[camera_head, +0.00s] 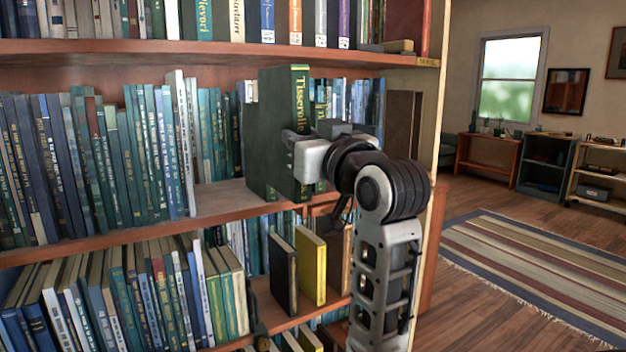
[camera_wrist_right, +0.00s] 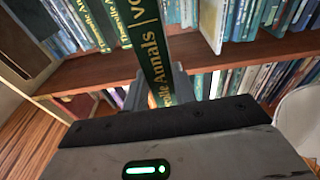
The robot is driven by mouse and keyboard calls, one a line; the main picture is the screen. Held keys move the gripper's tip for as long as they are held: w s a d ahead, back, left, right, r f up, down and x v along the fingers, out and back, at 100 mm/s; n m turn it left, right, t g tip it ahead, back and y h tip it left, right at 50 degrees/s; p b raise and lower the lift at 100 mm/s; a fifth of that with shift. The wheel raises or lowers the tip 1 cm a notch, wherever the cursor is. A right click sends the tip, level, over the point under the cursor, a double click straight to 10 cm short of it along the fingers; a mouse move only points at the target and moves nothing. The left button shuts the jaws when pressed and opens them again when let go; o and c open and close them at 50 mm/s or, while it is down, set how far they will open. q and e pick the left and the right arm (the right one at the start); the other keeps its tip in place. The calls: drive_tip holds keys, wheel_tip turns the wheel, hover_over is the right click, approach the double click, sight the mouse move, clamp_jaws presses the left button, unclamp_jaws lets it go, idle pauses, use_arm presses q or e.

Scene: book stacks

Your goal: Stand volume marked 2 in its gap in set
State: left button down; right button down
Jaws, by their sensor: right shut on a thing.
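My right gripper (camera_head: 300,158) is shut on a thick dark green book (camera_head: 276,125) with gold "Tisserolle" lettering. The book is upright at the middle shelf's front, its cover facing left. In the right wrist view the gripper (camera_wrist_right: 157,88) clasps its spine (camera_wrist_right: 150,48), which reads "Annals" and the start of "VO"; the volume number is not readable. Matching green volumes with gold lettering (camera_wrist_right: 92,18) stand on the shelf to the left in that view. In the head view the held book and my arm hide most of that set and any gap in it. My left gripper is not in view.
The middle shelf (camera_head: 225,197) has a bare stretch just left of the held book, beside a tall white book (camera_head: 181,140). Packed books fill the left. The upper shelf (camera_head: 150,47) runs close above the held book. A yellow book (camera_head: 312,268) stands below.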

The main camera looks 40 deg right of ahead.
drive_tip(key=shift+r, duration=0.4)
drive_tip(key=w+a+f+p+x, duration=0.1)
drive_tip(key=a+x, duration=0.1)
drive_tip(key=x, duration=0.8)
drive_tip(key=a+f+p+x, duration=0.1)
drive_tip(key=a+f+x, duration=0.1)
drive_tip(key=x, duration=0.7)
wheel_tip(320, 180, down, 7)
drive_tip(key=shift+w+d+r, duration=0.2)
drive_tip(key=shift+r, duration=0.05)
drive_tip(key=shift+f, duration=0.2)
drive_tip(key=c, duration=1.1)
unclamp_jaws()
drive_tip(key=shift+f, duration=0.1)
